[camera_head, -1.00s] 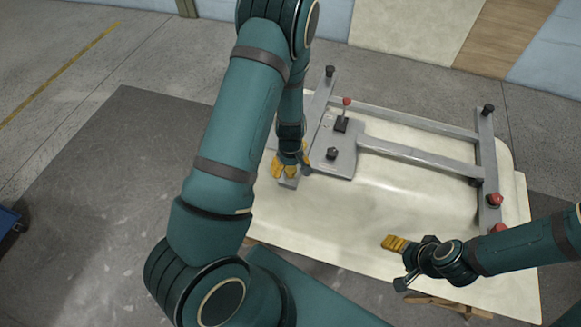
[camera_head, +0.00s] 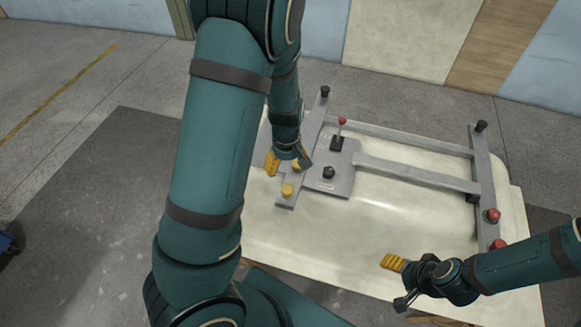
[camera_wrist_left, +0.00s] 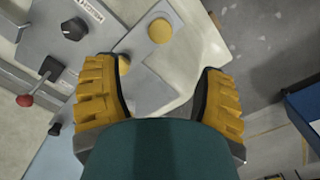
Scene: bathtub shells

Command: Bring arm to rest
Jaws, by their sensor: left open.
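My left gripper (camera_head: 287,162) is above the left end of a grey metal frame (camera_head: 415,173). In the left wrist view its yellow-padded fingers (camera_wrist_left: 163,98) are spread wide with nothing between them. Beyond the fingers lie a grey plate and a round yellow knob (camera_wrist_left: 160,31); the knob also shows in the head view (camera_head: 287,190), just below the gripper. My right gripper (camera_head: 393,262) is low at the right, over the front part of the cream shell. Its yellow finger pads show, but the gap between them does not.
The frame lies on a cream bathtub shell (camera_head: 350,240). A red-tipped lever (camera_head: 341,124), a black knob (camera_head: 328,172) and red knobs (camera_head: 493,215) stand up from the frame. A blue box (camera_wrist_left: 305,108) is at the right of the left wrist view. Open floor lies left.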

